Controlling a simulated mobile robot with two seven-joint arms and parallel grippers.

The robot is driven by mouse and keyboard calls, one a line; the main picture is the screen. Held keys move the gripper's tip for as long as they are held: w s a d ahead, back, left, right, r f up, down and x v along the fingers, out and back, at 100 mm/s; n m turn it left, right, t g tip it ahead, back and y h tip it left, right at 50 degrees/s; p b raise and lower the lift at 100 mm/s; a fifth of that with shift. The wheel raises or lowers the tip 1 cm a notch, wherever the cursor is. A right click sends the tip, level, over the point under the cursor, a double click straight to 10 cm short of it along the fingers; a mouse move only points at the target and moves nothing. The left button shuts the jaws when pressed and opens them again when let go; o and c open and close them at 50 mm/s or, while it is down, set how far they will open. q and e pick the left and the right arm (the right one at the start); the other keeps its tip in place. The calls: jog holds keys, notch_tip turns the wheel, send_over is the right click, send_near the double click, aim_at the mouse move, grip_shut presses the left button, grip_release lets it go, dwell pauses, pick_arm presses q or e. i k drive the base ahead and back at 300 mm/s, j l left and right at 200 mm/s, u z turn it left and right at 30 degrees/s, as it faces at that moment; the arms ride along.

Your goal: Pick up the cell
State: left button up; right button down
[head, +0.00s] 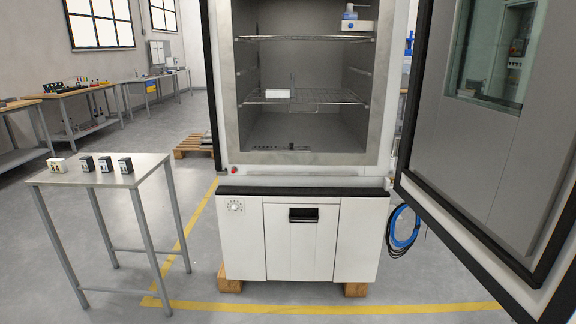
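Several small block-shaped cells stand in a row on a small grey metal table at the left of the head view. Three are dark with pale labels: the left dark cell (87,164), the middle dark cell (105,164) and the right dark cell (125,166). A white block (56,165) with dark marks stands at the left end of the row. A white box (277,93) lies on the lower wire shelf inside the open test chamber. I cannot tell which one the task means. Neither of my grippers shows.
The metal table (135,178) has a bare front part. The chamber (229,176) stands in the middle; its open door (462,130) blocks the right side. Blue cable (403,228) hangs beside it. A pallet (192,146) lies behind. The floor between table and chamber is clear.

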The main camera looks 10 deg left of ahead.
aim_at(125, 164)
jog(key=i+j+z, duration=0.15)
jog(key=j, duration=0.25)
jog(key=i+j+z, duration=0.15)
jog(key=j, duration=0.25)
jog(key=i+j+z, duration=0.15)
jog(key=j, duration=0.3)
jog(key=i+j+z, duration=0.15)
jog(key=j, duration=0.35)
jog(key=i+j+z, duration=0.1)
jog(key=j, duration=0.35)
jog(key=i+j+z, duration=0.15)
jog(key=j, duration=0.35)
